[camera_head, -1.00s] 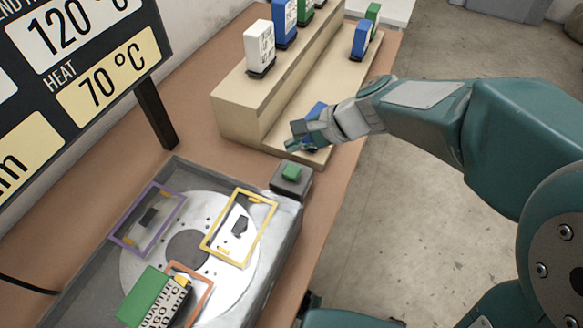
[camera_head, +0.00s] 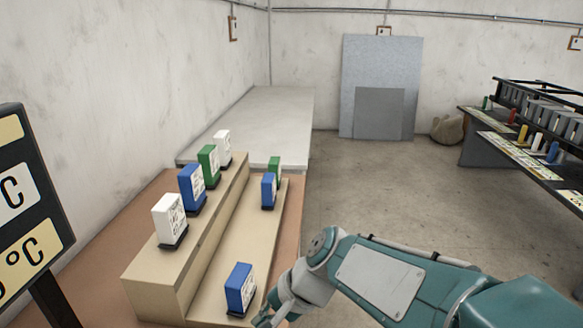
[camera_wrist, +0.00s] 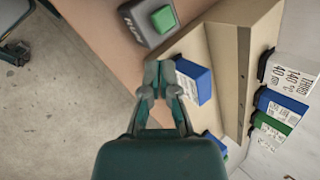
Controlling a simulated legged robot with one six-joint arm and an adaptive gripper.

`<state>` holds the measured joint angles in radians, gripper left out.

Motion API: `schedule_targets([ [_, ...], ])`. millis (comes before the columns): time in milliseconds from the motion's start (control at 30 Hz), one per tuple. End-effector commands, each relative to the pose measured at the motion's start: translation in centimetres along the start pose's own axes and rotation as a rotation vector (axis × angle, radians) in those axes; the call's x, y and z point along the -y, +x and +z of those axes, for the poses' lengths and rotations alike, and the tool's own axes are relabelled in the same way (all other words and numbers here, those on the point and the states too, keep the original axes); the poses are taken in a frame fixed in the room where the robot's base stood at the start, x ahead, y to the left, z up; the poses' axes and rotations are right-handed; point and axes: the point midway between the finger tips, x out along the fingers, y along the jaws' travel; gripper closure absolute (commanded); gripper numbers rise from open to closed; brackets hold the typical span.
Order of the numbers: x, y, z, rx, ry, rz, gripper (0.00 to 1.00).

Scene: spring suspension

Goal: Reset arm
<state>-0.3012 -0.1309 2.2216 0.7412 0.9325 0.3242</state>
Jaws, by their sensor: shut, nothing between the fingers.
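My arm reaches in from the lower right in the head view. My gripper (camera_head: 264,316) is at the bottom edge of that picture, close to a blue box (camera_head: 240,288) standing on the lower step of the beige rack (camera_head: 225,255). In the wrist view my gripper (camera_wrist: 160,76) has its fingertips together and holds nothing. The blue box (camera_wrist: 194,82) shows just right of the fingertips there, partly hidden by the right finger. I cannot tell whether they touch.
A white box (camera_head: 168,218) and others stand on the upper step; a second blue box (camera_head: 268,190) and a green one (camera_head: 274,165) stand farther back. A green button (camera_wrist: 163,19) is near the gripper. Open floor (camera_head: 370,200) lies right of the bench.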

Motion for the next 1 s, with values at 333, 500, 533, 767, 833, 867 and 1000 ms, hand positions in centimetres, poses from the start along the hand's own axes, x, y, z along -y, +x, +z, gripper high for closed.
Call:
schedule_targets([
  [333, -7.7, -7.8, -0.1, -0.276, -0.3, 0.175, 1.0],
  [500, -11.6, -11.0, 0.1, -0.402, -0.426, 0.298, 1.0],
  [533, -12.3, -11.6, 0.2, -0.424, -0.445, 0.322, 1.0],
  [767, -16.1, -14.6, 0.8, -0.535, -0.556, 0.477, 1.0],
  [833, -16.6, -14.9, 0.9, -0.548, -0.569, 0.5, 1.0],
  [867, -16.7, -15.0, 0.9, -0.551, -0.572, 0.506, 1.0],
  [1000, -16.9, -15.1, 0.9, -0.552, -0.577, 0.513, 1.0],
])
